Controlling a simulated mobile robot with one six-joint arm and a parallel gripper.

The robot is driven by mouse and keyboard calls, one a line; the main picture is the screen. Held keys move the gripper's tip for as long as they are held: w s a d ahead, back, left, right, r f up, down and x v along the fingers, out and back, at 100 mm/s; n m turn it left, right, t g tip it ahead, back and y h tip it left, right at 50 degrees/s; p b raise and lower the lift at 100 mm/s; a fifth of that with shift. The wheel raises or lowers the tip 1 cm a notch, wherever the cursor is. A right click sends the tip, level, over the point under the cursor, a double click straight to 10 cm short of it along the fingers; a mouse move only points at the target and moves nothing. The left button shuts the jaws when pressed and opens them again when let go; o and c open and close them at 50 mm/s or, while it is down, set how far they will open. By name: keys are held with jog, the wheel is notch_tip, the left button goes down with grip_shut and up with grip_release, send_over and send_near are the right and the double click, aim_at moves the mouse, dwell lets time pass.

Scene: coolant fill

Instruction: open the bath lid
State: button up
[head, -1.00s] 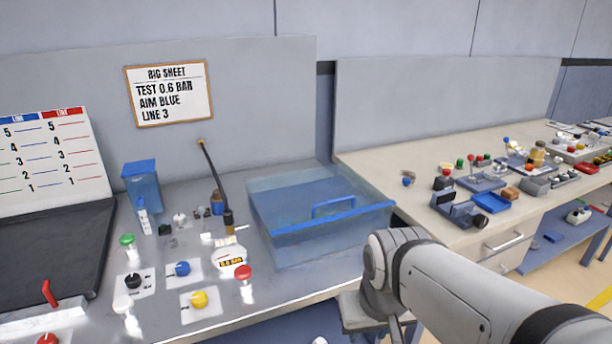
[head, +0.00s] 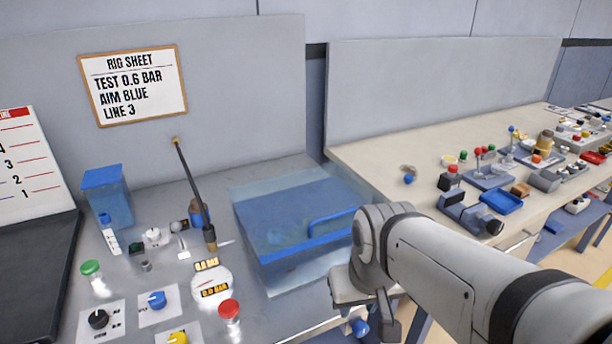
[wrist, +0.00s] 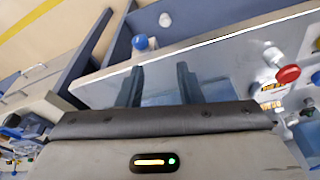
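The bath (head: 285,272) is a clear, blue-tinted tank on the grey bench. Its see-through lid (head: 290,205) lies flat across the top, with a blue front edge. A blue bar handle (head: 331,226) stands up at the lid's front right, its right end close behind my wrist in the picture. My gripper (wrist: 160,84) shows two dark fingers apart in the wrist view, with nothing between them. In the head view my gripper is at the bath's front right corner, mostly hidden by my wrist. I cannot make out the handle in the wrist view.
A gauge (head: 211,288), a red button (head: 229,310) and several knobs stand left of the bath. A thin black wand (head: 193,190) rises behind them. A blue-lidded container (head: 108,198) stands at the back left. The beige bench (head: 380,155) on the right holds several small parts.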

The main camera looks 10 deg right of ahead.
jog(key=shift+d, duration=0.15)
jog(key=m+p, duration=0.5)
jog(key=m, duration=1)
send_near(339, 214)
jog(key=shift+y, duration=0.3)
jog(key=x, duration=0.7)
jog(key=shift+w+d+f, duration=0.15)
jog(key=shift+w+f, duration=0.15)
jog(key=shift+f, duration=0.05)
grip_shut()
jog(key=shift+r, duration=0.1)
